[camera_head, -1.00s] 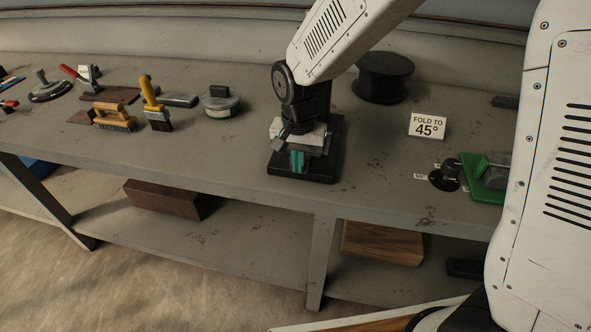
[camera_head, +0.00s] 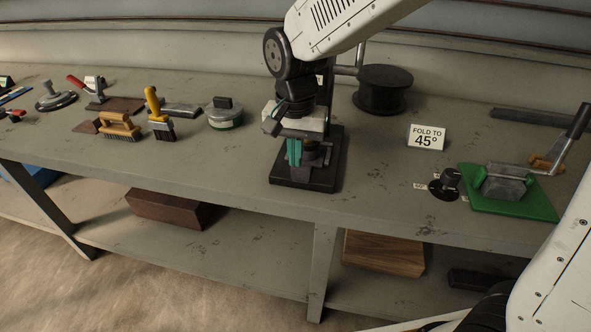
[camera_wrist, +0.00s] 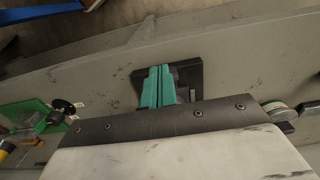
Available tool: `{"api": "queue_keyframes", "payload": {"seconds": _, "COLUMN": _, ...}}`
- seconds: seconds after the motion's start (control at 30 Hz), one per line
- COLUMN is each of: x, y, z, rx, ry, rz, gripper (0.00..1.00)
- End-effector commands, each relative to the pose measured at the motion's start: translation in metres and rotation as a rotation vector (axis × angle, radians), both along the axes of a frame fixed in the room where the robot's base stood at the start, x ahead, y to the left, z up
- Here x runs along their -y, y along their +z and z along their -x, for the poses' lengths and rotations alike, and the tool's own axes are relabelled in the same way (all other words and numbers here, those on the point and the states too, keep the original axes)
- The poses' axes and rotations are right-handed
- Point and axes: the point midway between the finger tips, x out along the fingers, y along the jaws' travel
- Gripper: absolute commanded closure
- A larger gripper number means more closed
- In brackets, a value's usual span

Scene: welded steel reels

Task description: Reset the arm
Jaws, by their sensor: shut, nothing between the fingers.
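My gripper (camera_head: 294,152) hangs at the end of my white arm, over a black base plate (camera_head: 326,178) on the grey workbench. Its teal fingers are together with nothing between them. In the wrist view the closed teal fingers (camera_wrist: 158,88) lie side by side above the black plate (camera_wrist: 195,76). Part of a dark fixture stands on the plate behind the fingers, mostly hidden by my gripper. I cannot tell whether the fingers touch it.
A black reel (camera_head: 383,92) stands behind to the right, near a "FOLD TO 45°" sign (camera_head: 426,137). A green-based lever tool (camera_head: 515,192) and a black dial (camera_head: 444,185) sit at right. Brushes (camera_head: 119,127) and a round tin (camera_head: 224,114) lie at left. Bench between is clear.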

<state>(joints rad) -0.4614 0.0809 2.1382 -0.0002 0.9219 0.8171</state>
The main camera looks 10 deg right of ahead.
Motion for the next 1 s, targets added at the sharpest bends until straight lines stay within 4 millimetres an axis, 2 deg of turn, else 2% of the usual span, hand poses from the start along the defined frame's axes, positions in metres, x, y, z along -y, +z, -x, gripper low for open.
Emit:
{"api": "queue_keyframes", "payload": {"seconds": 0.2, "x": 0.0, "y": 0.013, "z": 0.0, "rx": -0.001, "ry": 0.0, "rz": 0.001, "gripper": 1.0}}
{"api": "queue_keyframes", "payload": {"seconds": 0.37, "x": 0.001, "y": 0.014, "z": 0.002, "rx": -0.008, "ry": 0.05, "rz": 0.004, "gripper": 1.0}}
{"api": "queue_keyframes", "payload": {"seconds": 0.47, "x": 0.008, "y": 0.007, "z": 0.015, "rx": -0.053, "ry": 0.154, "rz": 0.022, "gripper": 1.0}}
{"api": "queue_keyframes", "payload": {"seconds": 0.7, "x": 0.065, "y": 0.03, "z": 0.073, "rx": -0.106, "ry": 0.386, "rz": 0.023, "gripper": 1.0}}
{"api": "queue_keyframes", "payload": {"seconds": 0.87, "x": 0.109, "y": 0.05, "z": 0.115, "rx": -0.095, "ry": 0.465, "rz": 0.009, "gripper": 1.0}}
{"api": "queue_keyframes", "payload": {"seconds": 1.0, "x": 0.147, "y": 0.064, "z": 0.156, "rx": -0.057, "ry": 0.496, "rz": 0.0, "gripper": 1.0}}
